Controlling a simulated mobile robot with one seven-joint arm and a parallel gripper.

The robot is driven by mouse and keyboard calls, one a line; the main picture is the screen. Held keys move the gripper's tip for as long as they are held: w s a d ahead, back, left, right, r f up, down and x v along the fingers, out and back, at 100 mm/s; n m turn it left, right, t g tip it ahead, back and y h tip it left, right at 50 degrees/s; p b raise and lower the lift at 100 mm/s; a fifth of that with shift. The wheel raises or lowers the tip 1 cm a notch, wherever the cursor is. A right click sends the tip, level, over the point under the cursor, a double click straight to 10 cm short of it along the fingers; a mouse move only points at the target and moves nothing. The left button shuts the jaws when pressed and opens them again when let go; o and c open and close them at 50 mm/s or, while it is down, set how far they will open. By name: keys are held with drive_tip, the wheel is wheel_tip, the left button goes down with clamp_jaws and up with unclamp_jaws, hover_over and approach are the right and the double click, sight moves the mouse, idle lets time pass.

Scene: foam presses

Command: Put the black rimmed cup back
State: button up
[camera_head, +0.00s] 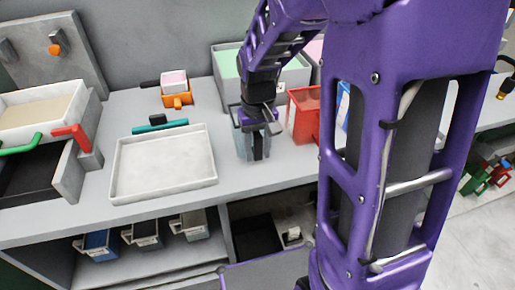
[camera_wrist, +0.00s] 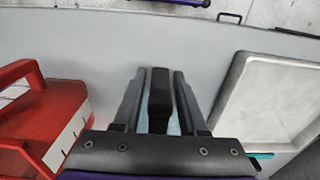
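My gripper (camera_head: 254,152) points down over the grey counter, between the white tray and the red container. In the wrist view its two dark fingers (camera_wrist: 160,108) stand close on both sides of a black upright piece (camera_wrist: 160,88), which looks like a handle. Pale blue, see-through walls (camera_head: 241,148) show around the fingers in the head view. I take this to be the black rimmed cup, with my gripper shut on its black part. Its rim is mostly hidden by the fingers, and I cannot tell whether its base touches the counter.
A white tray (camera_head: 163,186) lies left of my gripper, and a red container (camera_head: 302,122) stands to the right. An orange holder (camera_head: 178,99) with a pink block is behind. Several handled containers (camera_head: 143,235) sit on the shelf below. The counter front (camera_wrist: 105,45) is clear.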

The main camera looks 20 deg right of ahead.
drive_tip(key=shift+o, duration=0.8)
wheel_tip(320, 180, up, 12)
drive_tip(key=p, duration=0.2)
drive_tip(key=shift+r+p, duration=0.2)
drive_tip(key=shift+p, duration=0.1)
